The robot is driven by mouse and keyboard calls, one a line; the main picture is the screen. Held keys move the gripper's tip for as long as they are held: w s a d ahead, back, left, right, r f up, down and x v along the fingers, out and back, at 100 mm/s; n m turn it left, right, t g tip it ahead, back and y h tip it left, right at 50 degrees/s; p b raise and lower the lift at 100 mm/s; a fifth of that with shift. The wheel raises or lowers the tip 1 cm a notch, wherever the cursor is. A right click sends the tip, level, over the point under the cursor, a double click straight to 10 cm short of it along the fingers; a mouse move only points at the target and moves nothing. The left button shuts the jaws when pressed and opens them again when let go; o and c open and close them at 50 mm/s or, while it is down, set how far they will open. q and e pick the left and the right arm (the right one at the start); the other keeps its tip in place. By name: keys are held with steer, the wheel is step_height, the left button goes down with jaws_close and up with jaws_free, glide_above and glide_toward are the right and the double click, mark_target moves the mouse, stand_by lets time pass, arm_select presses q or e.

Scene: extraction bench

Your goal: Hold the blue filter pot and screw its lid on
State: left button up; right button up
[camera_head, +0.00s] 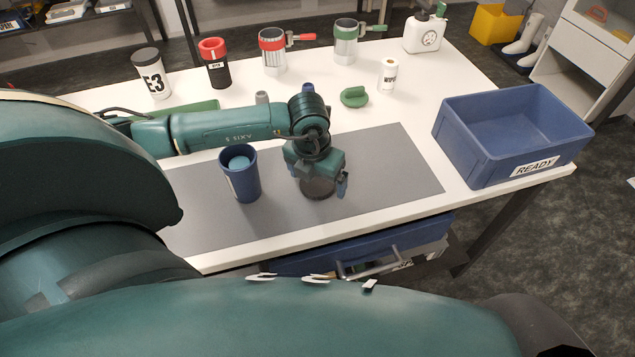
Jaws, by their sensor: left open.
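The blue filter pot (243,186) stands upright on the grey mat, left of my left gripper. Its top is open and something pale blue shows inside. A dark round piece (318,190), which looks like a lid, lies on the mat below my left gripper. My left gripper (323,181) points down over this piece with its fingers apart. The gripper hides the back of the piece, and I cannot tell whether the fingers touch it. My right gripper is not in view.
A blue crate (478,160) marked READY stands right of the grey mat (405,175). A black-lidded jar (153,80), a red-topped jar (216,72), red and green handled cups and a white canister (424,35) line the back. The mat's right part is clear.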

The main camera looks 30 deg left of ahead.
arm_select(q)
steer(key=c, duration=1)
steer(key=shift+r, duration=0.15)
steer(key=shift+c, duration=0.2)
step_height(320, 180, up, 10)
